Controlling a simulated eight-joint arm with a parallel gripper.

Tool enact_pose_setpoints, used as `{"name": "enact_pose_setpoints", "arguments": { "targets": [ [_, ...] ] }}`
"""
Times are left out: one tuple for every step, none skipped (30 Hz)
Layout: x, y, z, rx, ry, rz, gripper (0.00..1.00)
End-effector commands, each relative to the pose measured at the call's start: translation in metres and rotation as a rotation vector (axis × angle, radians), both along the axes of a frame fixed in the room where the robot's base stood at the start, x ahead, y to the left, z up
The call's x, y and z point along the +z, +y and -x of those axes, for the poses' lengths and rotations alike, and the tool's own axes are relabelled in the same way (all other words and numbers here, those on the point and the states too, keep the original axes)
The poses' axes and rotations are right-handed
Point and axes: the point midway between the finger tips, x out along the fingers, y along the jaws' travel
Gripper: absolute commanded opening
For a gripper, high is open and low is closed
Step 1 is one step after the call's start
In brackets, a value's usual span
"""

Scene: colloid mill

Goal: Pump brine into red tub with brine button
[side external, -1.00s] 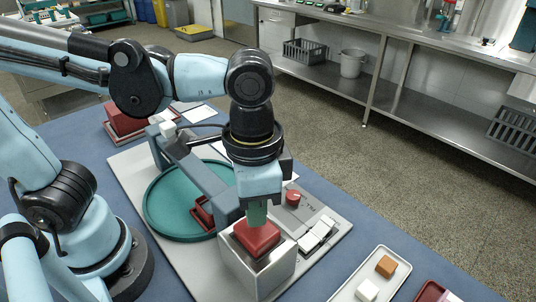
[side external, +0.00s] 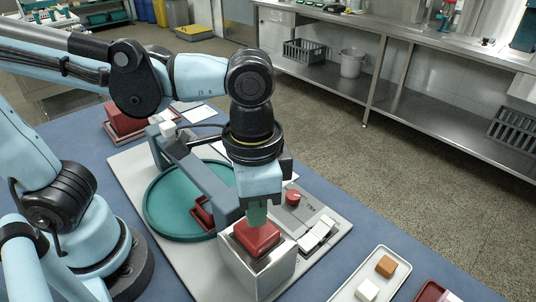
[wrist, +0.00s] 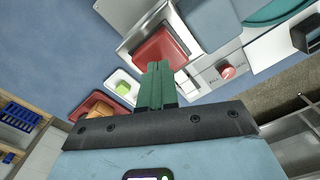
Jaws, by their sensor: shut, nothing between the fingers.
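A large red square cap (side external: 257,238) sits on top of a steel box (side external: 255,270); no label on it is readable. My gripper (side external: 257,216) is shut and empty, its green fingertips pointing down at the cap. In the wrist view the fingertips (wrist: 156,72) reach the near edge of the red cap (wrist: 160,46); whether they touch it I cannot tell. A small red tub (side external: 203,212) stands on the round teal plate (side external: 165,208), partly hidden by a grey beam (side external: 207,178) that passes above it. Its contents are not visible.
A red knob (side external: 292,198) and white rocker keys (side external: 317,235) lie right of the steel box. A white tray (side external: 385,262) with an orange and a white cube is at the lower right. A larger red container (side external: 125,122) stands at the back left.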

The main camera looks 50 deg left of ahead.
Motion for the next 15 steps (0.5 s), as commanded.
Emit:
{"name": "enact_pose_setpoints", "arguments": {
  "targets": [
    [0.0000,0.0000,0.0000,0.000,0.000,0.000,0.00],
    [0.0000,0.0000,0.0000,0.000,0.000,0.000,0.00],
    [-0.0001,0.0000,0.0000,0.000,0.000,0.000,0.00],
    [-0.0002,0.0000,0.0000,0.000,0.000,0.000,0.00],
    [-0.0005,0.0000,0.0000,0.000,0.000,0.000,0.00],
    [-0.0010,0.0000,0.0000,0.000,0.000,0.000,0.00],
    [-0.0015,0.0000,-0.0001,0.000,0.000,0.000,0.00],
    [-0.0021,0.0000,-0.0001,0.000,0.000,0.000,0.00],
    [-0.0028,0.0000,-0.0001,0.000,0.000,0.000,0.00],
    [-0.0034,0.0000,-0.0001,0.000,0.000,0.000,0.00],
    [-0.0039,-0.0001,-0.0002,0.000,0.000,0.000,0.00],
    [-0.0046,-0.0001,-0.0002,0.000,0.000,0.000,0.00],
    [-0.0051,-0.0001,-0.0002,0.000,0.000,0.000,0.00],
    [-0.0057,-0.0001,-0.0002,0.000,0.000,0.000,0.00],
    [-0.0064,-0.0001,-0.0003,0.000,0.000,0.000,0.00]
  ]
}}
